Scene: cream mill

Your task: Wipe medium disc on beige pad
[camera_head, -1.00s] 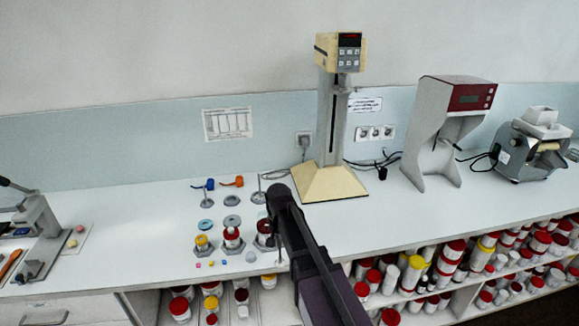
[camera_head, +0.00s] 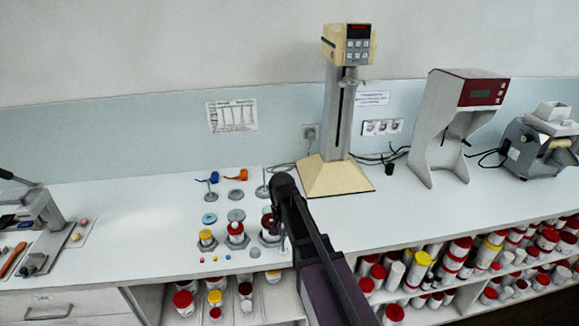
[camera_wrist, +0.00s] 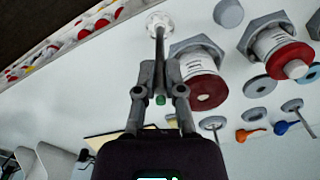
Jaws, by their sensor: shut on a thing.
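I cannot tell whether this is the medium disc. In the head view my dark arm reaches over the bench's front part, and its fingers are hardly distinguishable. A pale pad (camera_head: 91,226) with small pink and yellowish balls lies at the far left, beside a grey press (camera_head: 45,225). Its colour is hard to judge.
Several jars, including a red-lidded one (camera_head: 236,230), stand in hexagonal holders close to my gripper. Flat rings and rodded discs (camera_head: 210,196) lie behind them. A beige-based instrument (camera_head: 333,178) stands behind my arm. White bench (camera_head: 150,220) is clear between jars and pad.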

